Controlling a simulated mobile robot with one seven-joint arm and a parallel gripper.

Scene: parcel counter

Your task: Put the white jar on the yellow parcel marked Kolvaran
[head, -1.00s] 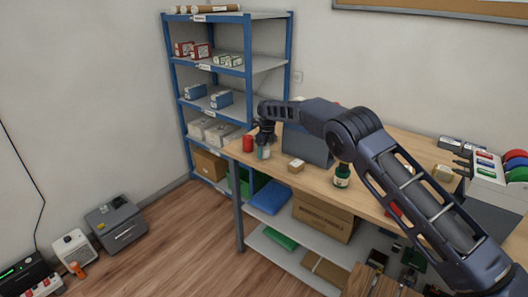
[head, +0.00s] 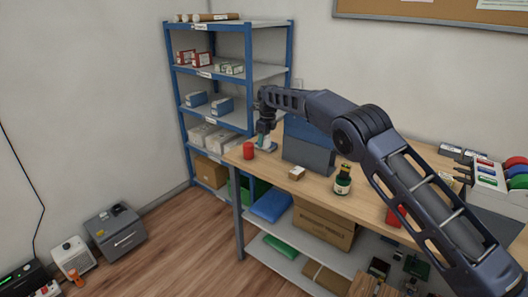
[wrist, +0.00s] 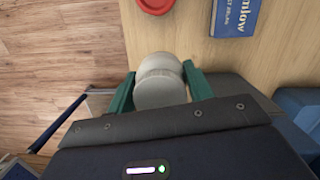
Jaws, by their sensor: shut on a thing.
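My gripper (wrist: 160,88) is shut on the white jar (wrist: 160,82), with its green fingers on either side of the jar's body. The jar's round lid faces away from the palm in the wrist view. In the head view my gripper (head: 265,137) is over the far left part of the counter, and the jar (head: 265,144) shows small and pale below it. I cannot make out a yellow parcel marked Kolvaran in either view.
A red can (head: 249,151) stands close left of the jar. A blue parcel (wrist: 236,16), its label ending in "mlow", lies beyond. Blue-framed shelves (head: 248,70) rise behind.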

